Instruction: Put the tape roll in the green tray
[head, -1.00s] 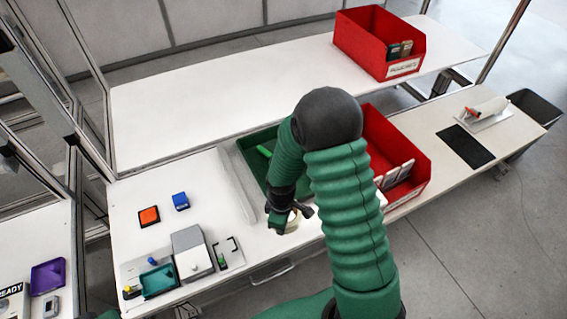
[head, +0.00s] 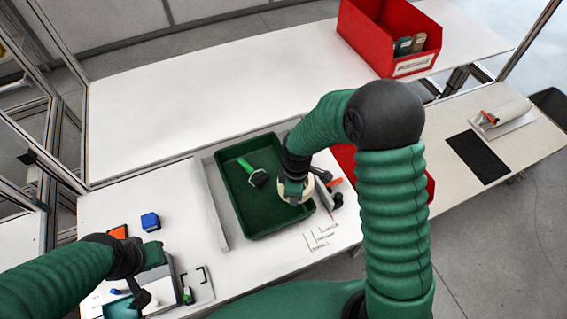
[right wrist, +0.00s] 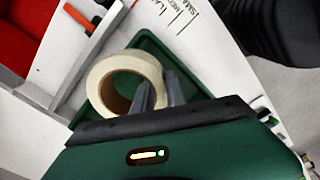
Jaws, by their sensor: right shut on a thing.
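The tape roll (head: 309,188) is a pale ring held by my right gripper (head: 292,196), over the right part of the green tray (head: 262,222). In the right wrist view the tape roll (right wrist: 133,62) shows its brown core, with one finger of my right gripper (right wrist: 160,92) at its wall. The green tray (right wrist: 180,66) shows behind and below it. I cannot tell how high the roll is above the tray floor. My left gripper (head: 142,292) is at the lower left, over the small fixtures; its opening is unclear.
A green-handled tool (head: 248,172) lies in the tray. A red bin (head: 378,38) stands on the back shelf; another is partly hidden behind my right arm. An orange-and-grey tool (head: 332,184) lies right of the tray. A blue block (head: 150,221) sits at left.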

